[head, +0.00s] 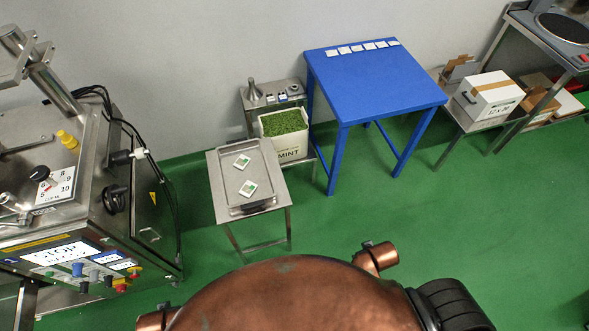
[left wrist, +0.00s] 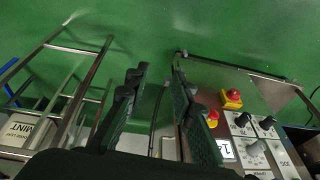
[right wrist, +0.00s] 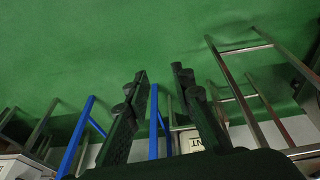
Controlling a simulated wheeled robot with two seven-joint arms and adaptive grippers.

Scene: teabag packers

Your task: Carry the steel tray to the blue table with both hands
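The steel tray (head: 266,174) lies on a small steel stand (head: 279,196) in the head view, left of centre. Neither gripper shows in the head view.
A bin of green leaves marked MINT (head: 284,123) stands between tray stand and blue table. A large machine (head: 60,200) fills the left side. A steel bench with a white box (head: 488,98) is at the right. The green floor before the blue table is clear.

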